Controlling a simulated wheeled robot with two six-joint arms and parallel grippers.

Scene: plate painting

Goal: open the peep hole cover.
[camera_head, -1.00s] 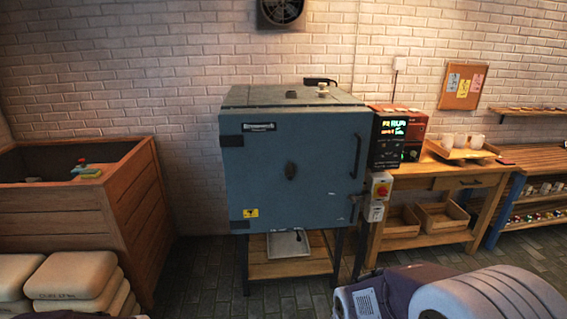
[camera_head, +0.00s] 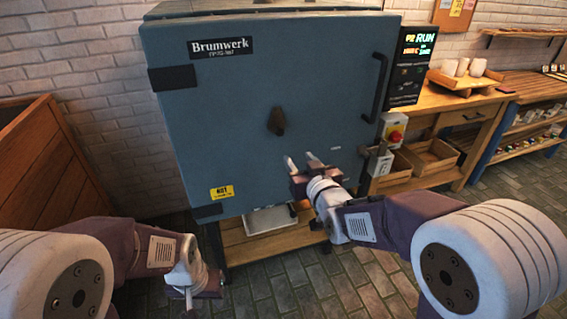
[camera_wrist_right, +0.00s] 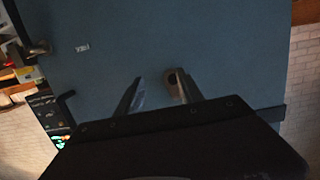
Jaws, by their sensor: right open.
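The peep hole cover (camera_head: 277,121) is a small dark, pointed piece hanging at the middle of the blue kiln door (camera_head: 235,80). In the right wrist view a brownish piece, apparently the cover (camera_wrist_right: 174,80), shows by the right-hand fingertip, partly overlapped by it. My right gripper (camera_head: 301,161) is open and empty, in front of the door, below and slightly right of the cover in the head view. It also shows in the right wrist view (camera_wrist_right: 160,82). My left gripper (camera_head: 190,299) hangs low at the left, pointing down; its jaw opening is unclear.
The door has a vertical handle (camera_head: 378,88) at its right. A controller (camera_head: 410,62) and a switch box (camera_head: 392,128) stand right of the kiln. A wooden bin (camera_head: 62,165) stands left. A wooden shelf (camera_head: 262,238) lies under the kiln.

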